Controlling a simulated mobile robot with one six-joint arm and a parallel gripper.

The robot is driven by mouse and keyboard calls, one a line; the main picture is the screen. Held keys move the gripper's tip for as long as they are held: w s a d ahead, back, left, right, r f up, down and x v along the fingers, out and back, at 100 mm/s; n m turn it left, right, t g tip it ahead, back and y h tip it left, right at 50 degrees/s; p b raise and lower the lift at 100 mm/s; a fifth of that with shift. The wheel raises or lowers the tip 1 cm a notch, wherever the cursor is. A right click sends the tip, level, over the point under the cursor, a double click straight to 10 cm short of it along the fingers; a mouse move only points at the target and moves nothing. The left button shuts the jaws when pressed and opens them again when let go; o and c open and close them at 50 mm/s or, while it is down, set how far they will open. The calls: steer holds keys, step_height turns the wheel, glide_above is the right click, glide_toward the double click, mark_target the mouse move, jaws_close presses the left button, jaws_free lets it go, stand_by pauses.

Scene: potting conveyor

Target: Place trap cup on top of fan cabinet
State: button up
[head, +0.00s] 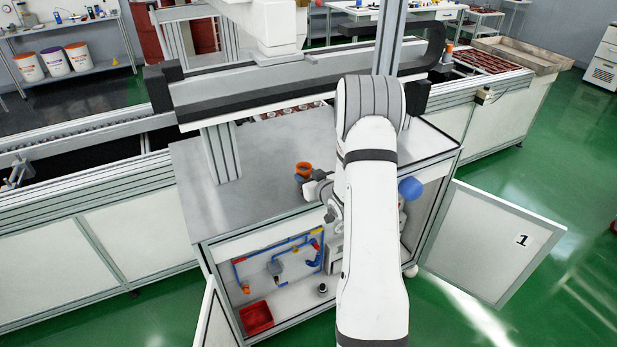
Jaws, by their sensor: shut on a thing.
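An orange cup with a dark lower part (304,169), which I take for the trap cup, is at my gripper (311,184). My gripper is shut on it, and the fingers are small and partly hidden by my arm. The cup appears upright over the grey top of the cabinet (260,195), which I take for the fan cabinet. I cannot tell whether the cup touches the top or is just above it. My arm hides the right middle of the cabinet.
The cabinet's right door (495,240), marked 1, stands open; a left door (208,318) is also open. Inside are blue pipes (280,265) and a red bin (256,318). A grey upright (221,153) and a beam (270,88) stand behind. The left top is clear.

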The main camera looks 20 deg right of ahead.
steer(key=shift+f, duration=0.3)
steer(key=shift+f+b, duration=0.25)
steer(key=shift+b, duration=0.1)
steer(key=o, duration=1.1)
steer(key=shift+r, duration=0.1)
